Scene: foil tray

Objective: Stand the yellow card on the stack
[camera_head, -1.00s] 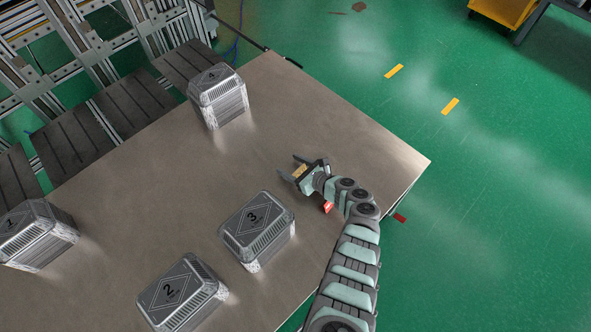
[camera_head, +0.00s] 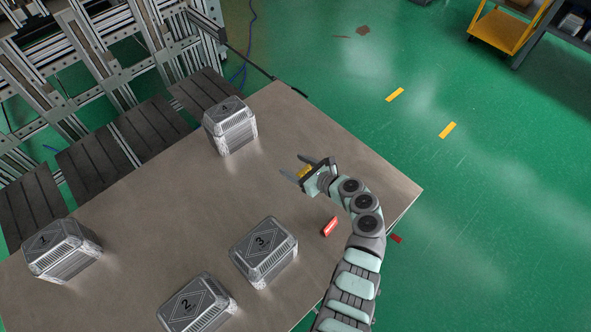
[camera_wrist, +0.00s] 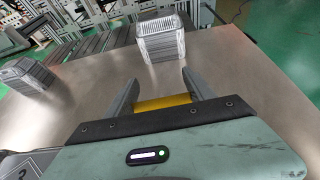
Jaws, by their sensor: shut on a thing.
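My gripper (camera_head: 294,167) is over the table, shut on the yellow card (camera_head: 304,171). The card also shows in the wrist view (camera_wrist: 163,102) as a yellow strip spanning the gap between the fingers, close to the gripper body. The fingers stand well apart, with the card between them. I see no pile of things; several grey metal boxes stand singly: box 1 (camera_head: 61,250), box 2 (camera_head: 196,304), box 3 (camera_head: 264,250) and box 4 (camera_head: 230,126). Box 4 is up and left of my gripper and also shows beyond the fingers in the wrist view (camera_wrist: 160,40).
A small red piece (camera_head: 330,227) lies on the table (camera_head: 190,190) beside my arm. Another red piece (camera_head: 395,239) shows beyond the table's right edge. The table's middle, between box 4 and box 3, is clear. Dark slatted panels (camera_head: 92,172) adjoin the left edge.

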